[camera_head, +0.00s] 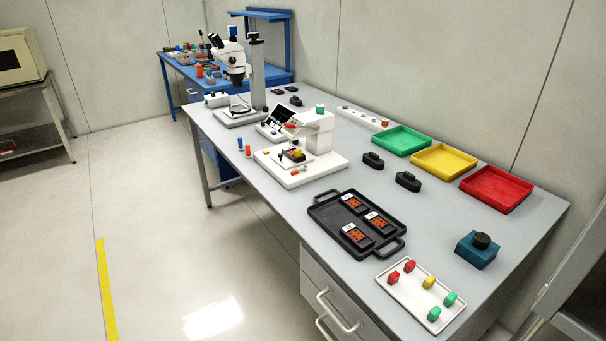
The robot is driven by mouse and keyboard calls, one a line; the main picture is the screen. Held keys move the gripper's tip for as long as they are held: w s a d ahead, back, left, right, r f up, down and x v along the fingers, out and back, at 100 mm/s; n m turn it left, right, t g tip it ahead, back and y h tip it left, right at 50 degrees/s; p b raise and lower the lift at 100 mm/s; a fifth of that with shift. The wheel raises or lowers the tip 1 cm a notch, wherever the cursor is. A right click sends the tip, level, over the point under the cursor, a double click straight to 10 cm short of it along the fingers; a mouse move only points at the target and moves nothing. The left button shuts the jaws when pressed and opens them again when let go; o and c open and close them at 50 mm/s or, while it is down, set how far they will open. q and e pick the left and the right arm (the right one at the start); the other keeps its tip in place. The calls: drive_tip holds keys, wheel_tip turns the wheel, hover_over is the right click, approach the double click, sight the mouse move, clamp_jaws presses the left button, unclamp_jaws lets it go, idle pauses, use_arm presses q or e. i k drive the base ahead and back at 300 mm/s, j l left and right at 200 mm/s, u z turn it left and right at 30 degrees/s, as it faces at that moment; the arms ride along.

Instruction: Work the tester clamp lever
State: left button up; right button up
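A white bench machine, which looks like the tester (325,166), stands on the grey table left of the middle. It has an upright column (319,132) with a green knob (320,108) on top. A red part (290,125) sits at the end of its arm. A small dark and yellow piece (294,154) lies on its stage. A small red-orange piece (298,169) shows at the front of its base. I cannot tell which part is the clamp lever or how it is set. Neither of my grippers is in view.
A black tray (318,216) holds 3 orange boards. Green (401,139), yellow (443,160) and red (496,188) bins line the wall side. A white tray (412,313) with coloured pieces, a teal block (477,252) and a microscope (236,66) also stand on the table (420,220).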

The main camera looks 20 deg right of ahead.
sight(305, 168)
drive_tip(key=i+j+z, duration=0.85)
drive_tip(key=i+j, duration=0.05)
drive_tip(key=i, duration=0.05)
